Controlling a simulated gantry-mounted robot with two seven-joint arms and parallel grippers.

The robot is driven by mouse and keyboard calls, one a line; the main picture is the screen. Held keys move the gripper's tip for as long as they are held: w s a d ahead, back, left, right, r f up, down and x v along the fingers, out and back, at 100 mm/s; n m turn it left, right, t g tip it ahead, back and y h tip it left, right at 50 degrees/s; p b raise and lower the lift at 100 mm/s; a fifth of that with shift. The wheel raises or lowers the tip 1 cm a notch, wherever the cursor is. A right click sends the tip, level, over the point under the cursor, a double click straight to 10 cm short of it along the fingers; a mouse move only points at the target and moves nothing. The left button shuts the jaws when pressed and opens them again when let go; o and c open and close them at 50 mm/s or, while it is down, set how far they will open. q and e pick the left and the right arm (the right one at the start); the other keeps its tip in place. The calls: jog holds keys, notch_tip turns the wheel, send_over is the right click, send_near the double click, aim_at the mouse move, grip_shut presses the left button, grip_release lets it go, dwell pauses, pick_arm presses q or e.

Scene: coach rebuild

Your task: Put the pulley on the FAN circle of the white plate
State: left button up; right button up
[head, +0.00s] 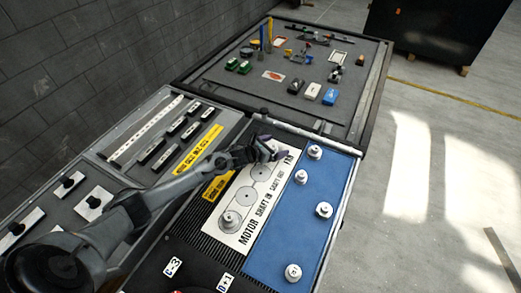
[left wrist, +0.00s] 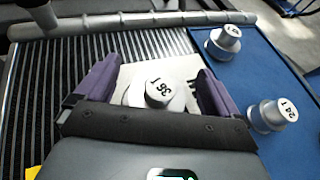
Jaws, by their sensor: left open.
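The white plate (head: 262,208) lies lengthwise with printed circles and lettering, and its far end carries the FAN lettering. My left gripper (head: 274,148) is over that far end. In the left wrist view its purple fingers (left wrist: 155,88) are open on either side of a silver pulley marked 36 T (left wrist: 160,92). That pulley stands upright on the white plate, with gaps between it and the fingers. Another pulley (head: 230,221) stands on the circle at the MOTOR end. My right gripper is not in view.
Several pulleys stand on the blue mat (head: 288,235), including one near its far edge (head: 314,152) and one midway (head: 323,210). A 24 T pulley (left wrist: 272,117) is close to the right finger. A ribbed black strip (left wrist: 70,70) borders the plate's left side.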

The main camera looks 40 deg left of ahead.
pick_arm(q)
jog(key=p+v, duration=0.1)
jog(key=v, duration=0.7)
jog(key=shift+s+r, duration=0.1)
jog(key=shift+s, duration=0.3)
jog(key=shift+v, duration=1)
